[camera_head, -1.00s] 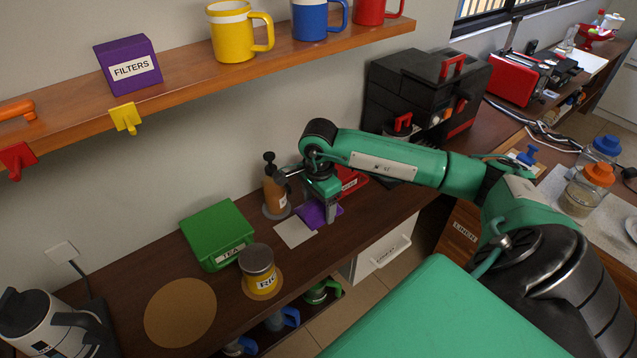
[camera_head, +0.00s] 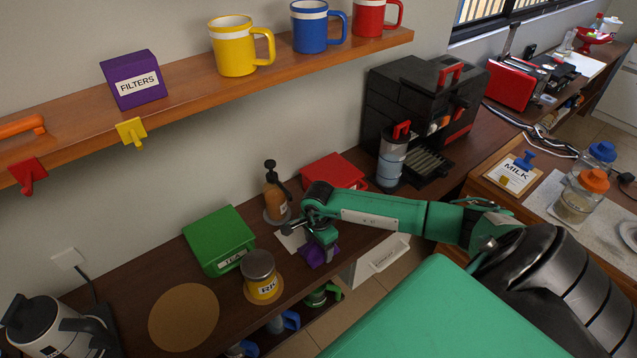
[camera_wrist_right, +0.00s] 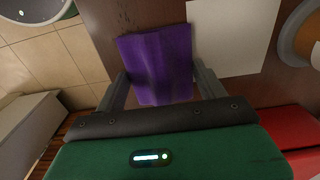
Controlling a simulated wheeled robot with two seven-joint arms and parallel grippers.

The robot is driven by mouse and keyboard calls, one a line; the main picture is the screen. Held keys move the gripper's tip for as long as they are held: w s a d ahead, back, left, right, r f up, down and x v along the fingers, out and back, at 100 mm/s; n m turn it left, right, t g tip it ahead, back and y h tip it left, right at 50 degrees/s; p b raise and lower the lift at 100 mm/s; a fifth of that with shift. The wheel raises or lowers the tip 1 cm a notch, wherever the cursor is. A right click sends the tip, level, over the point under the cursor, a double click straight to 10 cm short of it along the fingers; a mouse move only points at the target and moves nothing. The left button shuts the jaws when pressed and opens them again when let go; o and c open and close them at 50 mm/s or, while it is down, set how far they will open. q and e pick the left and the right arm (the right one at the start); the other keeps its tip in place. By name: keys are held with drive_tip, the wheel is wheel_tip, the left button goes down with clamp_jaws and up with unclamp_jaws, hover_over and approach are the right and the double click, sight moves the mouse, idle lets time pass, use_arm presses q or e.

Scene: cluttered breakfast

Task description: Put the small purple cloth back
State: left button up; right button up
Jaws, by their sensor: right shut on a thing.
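The small purple cloth (camera_head: 318,257) is at the front edge of the wooden counter, below and right of a pale square mat (camera_head: 291,239). My right gripper (camera_head: 325,244) is on it, pointing down, and hides part of it. In the right wrist view the purple cloth (camera_wrist_right: 156,58) spans the space between the two fingers of my right gripper (camera_wrist_right: 160,85), which is shut on it. The pale square mat (camera_wrist_right: 234,35) lies beside the cloth there. I cannot tell whether the cloth touches the counter. My left gripper is not in view.
A brown pump bottle (camera_head: 274,195) stands behind the mat. A red box (camera_head: 333,170) is behind my arm. A green tea box (camera_head: 218,241) and a yellow canister (camera_head: 261,278) stand to the left. A round tan mat (camera_head: 184,318) is bare. An open white drawer (camera_head: 382,258) is below.

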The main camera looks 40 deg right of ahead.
drive_tip(key=shift+f, duration=0.2)
drive_tip(key=o, duration=0.9)
drive_tip(key=shift+r, duration=0.1)
